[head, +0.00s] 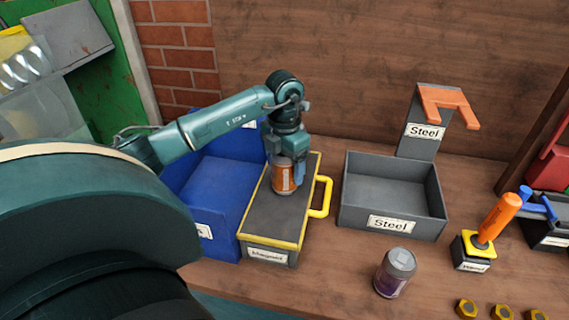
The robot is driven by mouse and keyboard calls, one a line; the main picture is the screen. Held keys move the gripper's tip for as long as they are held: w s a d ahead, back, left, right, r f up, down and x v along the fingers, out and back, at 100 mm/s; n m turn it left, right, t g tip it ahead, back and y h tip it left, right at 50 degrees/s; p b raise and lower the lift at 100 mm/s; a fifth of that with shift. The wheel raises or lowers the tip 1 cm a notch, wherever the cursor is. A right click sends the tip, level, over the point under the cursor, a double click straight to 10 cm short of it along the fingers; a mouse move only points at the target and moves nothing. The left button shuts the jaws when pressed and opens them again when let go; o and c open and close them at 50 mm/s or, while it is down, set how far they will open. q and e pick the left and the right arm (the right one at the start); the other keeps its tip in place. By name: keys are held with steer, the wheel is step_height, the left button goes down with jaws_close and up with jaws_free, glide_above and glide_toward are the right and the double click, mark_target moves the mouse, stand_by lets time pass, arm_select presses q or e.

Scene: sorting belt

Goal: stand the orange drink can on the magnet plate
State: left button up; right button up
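The orange drink can (284,179) is upright at the magnet plate (265,222), a dark flat-topped box with yellow edging, a yellow side handle and a white label. My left gripper (287,162) comes down from above with its fingers around the can's upper part, shut on it. The can's base is over the far half of the plate. I cannot tell whether it touches the surface. The gripper hides the can's top. My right gripper is not in view.
A blue bin (222,180) stands close left of the plate. A grey bin labelled "Steel" (391,222) is to the right. A purple-and-silver can (395,272) stands in front of it. An orange-handled lever (495,220) and several yellow nuts (502,312) are at the right.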

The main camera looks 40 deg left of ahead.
arm_select(q)
steer(key=shift+o, duration=0.3)
steer(key=shift+r, duration=0.5)
step_height(320, 180, up, 10)
steer(key=shift+r, duration=0.65)
steer(key=shift+s, duration=0.1)
